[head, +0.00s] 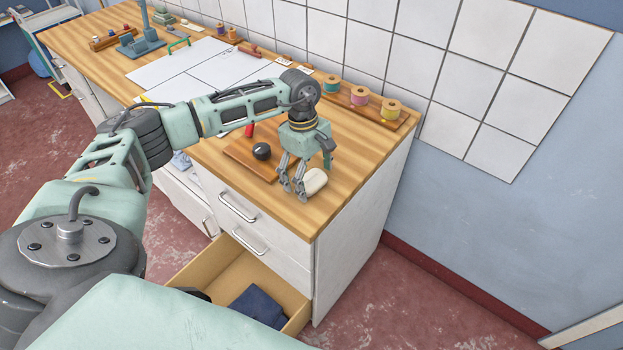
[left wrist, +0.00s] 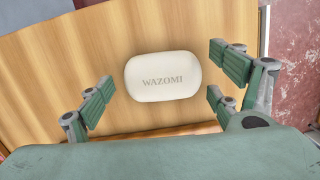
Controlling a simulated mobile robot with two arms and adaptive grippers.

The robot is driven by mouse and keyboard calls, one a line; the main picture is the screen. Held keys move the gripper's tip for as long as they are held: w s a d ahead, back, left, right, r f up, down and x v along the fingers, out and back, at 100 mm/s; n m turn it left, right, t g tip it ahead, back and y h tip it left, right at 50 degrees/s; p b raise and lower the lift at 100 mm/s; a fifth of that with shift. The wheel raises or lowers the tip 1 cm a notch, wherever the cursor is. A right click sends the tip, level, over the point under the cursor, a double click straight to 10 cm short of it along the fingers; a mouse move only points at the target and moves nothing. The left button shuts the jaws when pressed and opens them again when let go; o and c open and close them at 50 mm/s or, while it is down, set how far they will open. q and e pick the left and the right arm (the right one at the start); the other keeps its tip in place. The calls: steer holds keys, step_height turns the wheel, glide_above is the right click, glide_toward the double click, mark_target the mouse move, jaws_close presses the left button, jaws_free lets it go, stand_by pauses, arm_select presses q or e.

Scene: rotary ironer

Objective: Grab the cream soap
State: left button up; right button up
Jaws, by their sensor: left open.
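The cream soap (head: 315,181) lies on the wooden counter top near its front right corner. In the left wrist view the soap (left wrist: 163,77) is an oval bar marked WAZOMI, lying flat. My left gripper (head: 293,191) is open and points down just beside the soap. In the left wrist view its fingers (left wrist: 164,88) stand apart on either side of the bar, with clear gaps between them and the soap.
A wooden board (head: 240,153) with a dark round knob (head: 262,151) lies left of the soap. Several thread spools (head: 360,96) stand on a wooden rack behind. A lower drawer (head: 216,266) is open, with dark blue cloth (head: 257,305) inside. The counter edge is close to the soap.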

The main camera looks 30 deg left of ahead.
arm_select(q)
steer(key=shift+c, duration=0.5)
steer(key=c, duration=1.1)
steer(key=shift+c, duration=0.2)
